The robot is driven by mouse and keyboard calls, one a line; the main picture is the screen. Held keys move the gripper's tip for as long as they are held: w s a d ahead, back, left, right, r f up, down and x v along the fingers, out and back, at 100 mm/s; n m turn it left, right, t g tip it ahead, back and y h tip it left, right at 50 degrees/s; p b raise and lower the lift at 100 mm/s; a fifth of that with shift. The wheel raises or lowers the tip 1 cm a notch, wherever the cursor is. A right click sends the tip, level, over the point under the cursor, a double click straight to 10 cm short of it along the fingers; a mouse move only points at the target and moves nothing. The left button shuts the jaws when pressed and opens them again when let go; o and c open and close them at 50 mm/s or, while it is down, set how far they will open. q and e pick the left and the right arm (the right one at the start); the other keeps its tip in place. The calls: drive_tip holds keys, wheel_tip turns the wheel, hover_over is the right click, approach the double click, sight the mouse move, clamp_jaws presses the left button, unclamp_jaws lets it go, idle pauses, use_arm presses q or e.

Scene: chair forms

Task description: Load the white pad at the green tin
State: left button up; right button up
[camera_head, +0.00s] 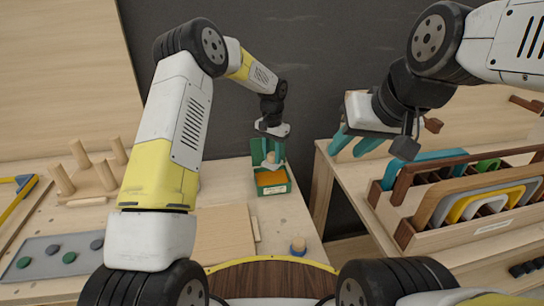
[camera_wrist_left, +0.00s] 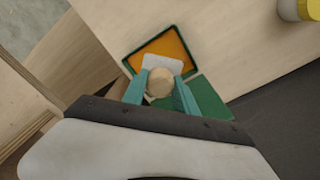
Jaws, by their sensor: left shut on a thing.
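The green tin (camera_head: 272,189) stands open near the back edge of the left table, with orange filling inside and its green lid raised at the back. It also shows in the left wrist view (camera_wrist_left: 188,45). My left gripper (camera_head: 270,158) is over the tin, shut on the round wooden knob of the white pad. The white pad (camera_wrist_left: 163,62) shows under the knob in the left wrist view, over the orange filling. I cannot tell whether it touches the filling. My right gripper (camera_head: 356,143) is open and empty by the right table's rack.
A wooden rack (camera_head: 450,238) with several coloured curved forms stands on the right table. A peg board (camera_head: 92,180) and a grey tray (camera_head: 55,257) lie at left. A gap separates the tables.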

use_arm(q)
drive_tip(key=shift+w+f, duration=0.1)
drive_tip(key=shift+f, duration=2.85)
drive_tip(key=shift+f, duration=0.6)
drive_tip(key=shift+r, duration=3.6)
